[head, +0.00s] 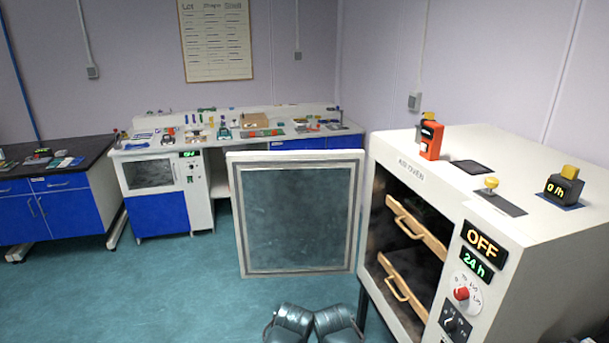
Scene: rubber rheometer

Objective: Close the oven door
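The white oven (405,167), lettered AIR OVEN, stands at the right. Its front faces left and its chamber is open. The oven door (300,220), a pale frame around a large grey-green pane, stands wide open. It extends left from the far edge of the oven front. Two light wooden-fronted shelves or drawers (420,228) with handles show inside the dark chamber. Two dark rounded parts, which look like my arm links, show at the bottom centre, apart from the door. Neither gripper's fingers can be seen.
A red-orange device (431,139) and a black 0/h display block (563,188) sit on the oven top. A control panel reads OFF and 24 h. A cluttered white bench (270,140) stands behind the door. Teal floor (170,290) is clear left of the door.

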